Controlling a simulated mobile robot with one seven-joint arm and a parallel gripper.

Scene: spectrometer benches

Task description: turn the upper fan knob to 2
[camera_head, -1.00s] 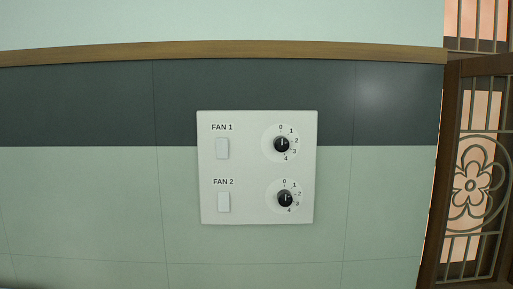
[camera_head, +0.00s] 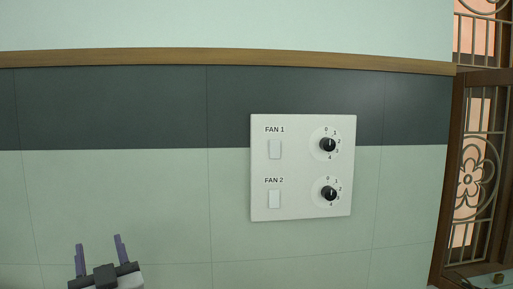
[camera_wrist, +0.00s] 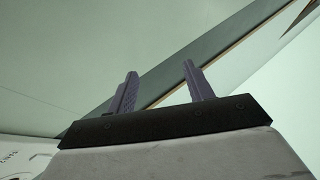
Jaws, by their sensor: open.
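The upper fan knob (camera_head: 327,145) is a black round knob on a white dial numbered 0 to 4, in the FAN 1 row of a white wall panel (camera_head: 302,209). Its pointer is too small to read surely. The lower knob (camera_head: 329,193) sits below it in the FAN 2 row. My gripper (camera_head: 99,247) is at the lower left of the head view, left of and below the panel, apart from it. Its two purple fingers stand apart with nothing between them. The wrist view also shows the open fingers (camera_wrist: 160,83) against the wall.
A wooden rail (camera_head: 220,57) runs along the wall above the panel. A brown-framed grille (camera_head: 473,180) stands at the right. The wall left of the panel is bare.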

